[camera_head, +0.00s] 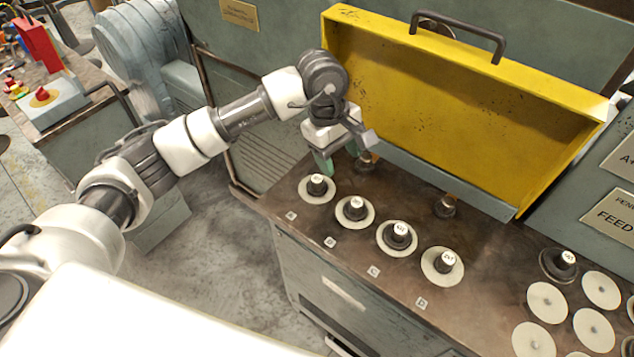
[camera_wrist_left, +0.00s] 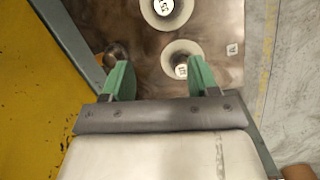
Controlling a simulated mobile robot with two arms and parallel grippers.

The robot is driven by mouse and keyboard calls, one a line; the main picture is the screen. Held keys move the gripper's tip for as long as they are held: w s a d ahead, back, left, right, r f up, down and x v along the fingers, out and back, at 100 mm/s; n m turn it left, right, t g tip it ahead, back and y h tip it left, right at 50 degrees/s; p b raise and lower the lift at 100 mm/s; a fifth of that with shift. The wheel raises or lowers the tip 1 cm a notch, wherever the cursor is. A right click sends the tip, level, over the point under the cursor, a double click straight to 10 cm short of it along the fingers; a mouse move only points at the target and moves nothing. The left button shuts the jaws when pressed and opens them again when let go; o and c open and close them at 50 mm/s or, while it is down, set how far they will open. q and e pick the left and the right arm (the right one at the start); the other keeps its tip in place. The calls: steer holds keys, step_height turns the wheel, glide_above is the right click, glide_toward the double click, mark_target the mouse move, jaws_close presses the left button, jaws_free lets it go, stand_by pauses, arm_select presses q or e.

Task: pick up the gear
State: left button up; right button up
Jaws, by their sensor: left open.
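Several dark pieces with white numbered tops stand upright on pale round discs along the bench; I cannot tell which the task calls the gear. The one by label A (camera_head: 317,185) is nearest my left gripper (camera_head: 340,157). The others stand by labels B (camera_head: 355,209), C (camera_head: 397,237) and D (camera_head: 443,262). My left gripper is open and empty above the back of the A place. In the left wrist view, the A piece (camera_wrist_left: 181,71) shows between and beyond the green fingertips (camera_wrist_left: 160,80), nearer the right one. My right gripper is not in view.
A yellow guard (camera_head: 450,100) with a dark handle rises behind the bench. Dark posts stand at its foot, one by my gripper (camera_head: 367,161) and one farther right (camera_head: 445,207). Another capped piece (camera_head: 558,263) and several pale discs (camera_head: 546,302) are at the right.

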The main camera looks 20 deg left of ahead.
arm_select(q)
steer(key=a+y, duration=0.1)
steer(key=w+a+y, duration=0.1)
steer(key=a, duration=0.2)
steer(key=shift+w+a+r+y, duration=0.2)
steer(key=shift+a+r+y, duration=0.1)
steer(key=shift+y, duration=0.1)
glide_above(317, 178)
steer(key=f, duration=0.2)
steer(key=w+f, duration=0.1)
steer(key=f, duration=0.1)
steer(key=shift+f+p, duration=0.25)
steer(key=shift+p, duration=0.15)
steer(key=f+p, duration=0.1)
steer(key=f, duration=0.1)
steer(key=s+f, duration=0.1)
steer(key=f, duration=0.1)
steer(key=shift+f+p, duration=0.35)
steer(key=shift+f, duration=0.45)
steer(key=c, duration=0.9)
steer(key=shift+r, duration=0.1)
